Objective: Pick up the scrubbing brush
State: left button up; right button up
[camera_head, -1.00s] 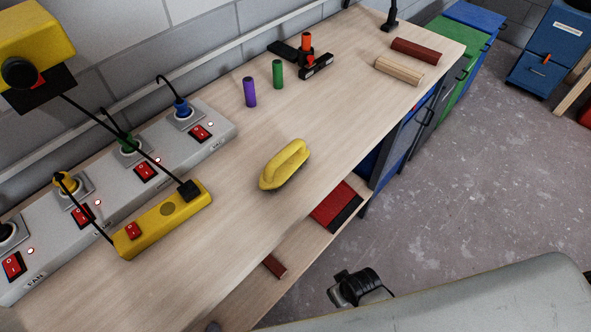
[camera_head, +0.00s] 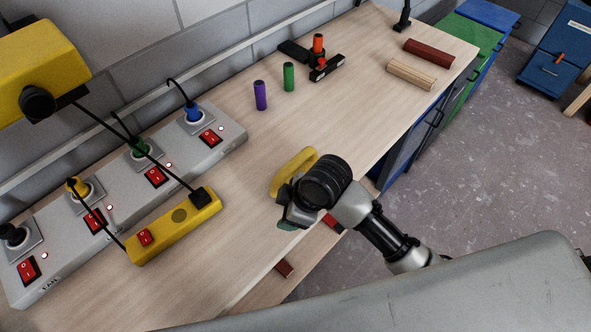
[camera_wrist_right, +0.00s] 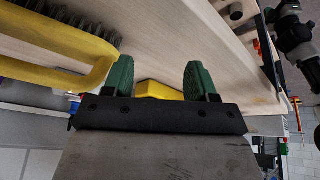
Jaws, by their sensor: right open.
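The yellow scrubbing brush (camera_head: 293,166) lies on the wooden workbench, partly hidden behind my right arm in the head view. In the right wrist view the brush (camera_wrist_right: 58,62) fills the upper left, with its yellow handle and dark bristles showing. My right gripper (camera_wrist_right: 160,78) is open, its two green fingers apart with nothing held between them. The brush is to the left of the fingers in that view, outside them. In the head view my right gripper (camera_head: 287,218) is over the bench's front edge, close beside the brush. My left gripper is not in view.
A yellow power strip (camera_head: 175,226) and a grey socket panel (camera_head: 120,205) lie to the left. Purple (camera_head: 260,95) and green (camera_head: 288,77) cylinders stand behind. A red batten (camera_head: 428,53) and a pale batten (camera_head: 411,74) lie at the far right. The bench (camera_head: 225,130) is bare around the middle.

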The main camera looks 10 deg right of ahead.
jog(key=w+a+r+n+g+h, duration=0.1)
jog(key=w+r+n, duration=0.3)
jog(key=n, duration=0.2)
jog(key=n+g+h, duration=0.1)
jog(key=n+h, duration=0.2)
jog(key=n, duration=0.2)
send_near(295, 161)
jog(key=shift+s+f, duration=0.25)
jog(key=shift+s, duration=0.2)
jog(key=shift+w+f, duration=0.1)
notch_tip(295, 161, down, 5)
jog(key=shift+f+p, duration=0.1)
jog(key=shift+p, duration=0.7)
jog(key=f+p, duration=0.1)
jog(key=f, duration=0.1)
jog(key=w+f+p, duration=0.1)
jog(key=f, duration=0.1)
jog(key=shift+f, duration=0.6)
jog(key=c, duration=1.1)
jog(key=shift+o, duration=0.2)
jog(key=shift+r, duration=0.1)
